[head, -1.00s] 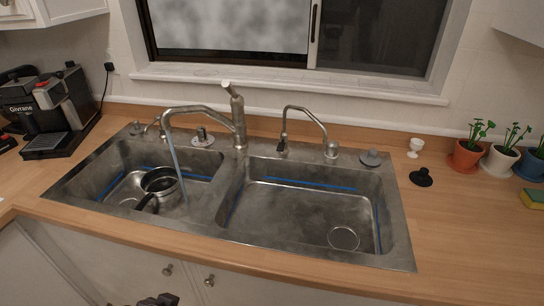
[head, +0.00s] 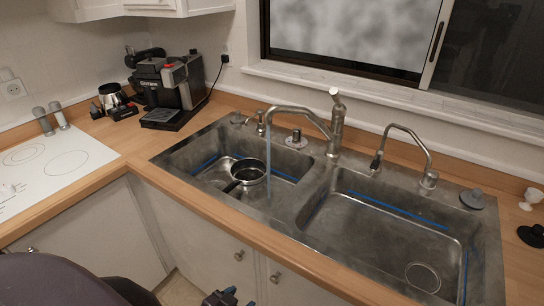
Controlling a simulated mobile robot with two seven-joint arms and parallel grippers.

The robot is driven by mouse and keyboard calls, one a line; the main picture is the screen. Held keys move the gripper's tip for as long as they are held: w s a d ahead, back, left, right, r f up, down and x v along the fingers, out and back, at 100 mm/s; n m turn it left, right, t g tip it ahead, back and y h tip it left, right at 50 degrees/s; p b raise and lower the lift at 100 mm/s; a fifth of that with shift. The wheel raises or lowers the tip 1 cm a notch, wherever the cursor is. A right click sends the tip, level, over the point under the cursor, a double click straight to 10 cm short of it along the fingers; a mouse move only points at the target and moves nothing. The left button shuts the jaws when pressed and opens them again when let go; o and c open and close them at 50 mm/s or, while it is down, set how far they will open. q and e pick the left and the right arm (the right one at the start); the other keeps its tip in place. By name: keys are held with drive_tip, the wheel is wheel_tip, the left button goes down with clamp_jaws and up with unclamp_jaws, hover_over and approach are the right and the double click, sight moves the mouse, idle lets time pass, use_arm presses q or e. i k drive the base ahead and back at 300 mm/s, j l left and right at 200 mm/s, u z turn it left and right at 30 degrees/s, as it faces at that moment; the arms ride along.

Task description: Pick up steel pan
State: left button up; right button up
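The steel pan (head: 249,170) sits in the left basin (head: 205,154) of the double sink in the head view. It is a small round pan with a dark handle (head: 233,186) pointing toward the front left. Part of my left arm shows dark at the bottom left. What seems to be my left gripper (head: 228,298) just enters at the bottom edge, in front of the cabinets and well apart from the pan. Its fingers are mostly cut off, so I cannot tell if it is open. My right gripper is out of view.
A tall faucet (head: 337,120) stands behind the divider, its spout over the left basin with a bluish stream (head: 268,165) beside the pan. The right basin (head: 375,228) looks empty. A coffee machine (head: 172,91) and a stove top (head: 45,165) are at left. Wooden counter edges the sink.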

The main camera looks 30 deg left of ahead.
sight(246, 175)
drive_tip(key=k+j+u, duration=0.1)
drive_tip(key=u, duration=0.25)
drive_tip(key=j+u, duration=0.3)
drive_tip(key=k+j+u, duration=0.1)
drive_tip(key=u, duration=0.25)
drive_tip(key=i+j+z, duration=0.15)
drive_tip(key=j+z, duration=0.2)
drive_tip(key=i+j+z, duration=0.1)
drive_tip(key=j+z, duration=0.3)
drive_tip(key=j, duration=0.15)
drive_tip(key=j+z, duration=0.35)
drive_tip(key=i+j, duration=0.05)
drive_tip(key=j, duration=0.05)
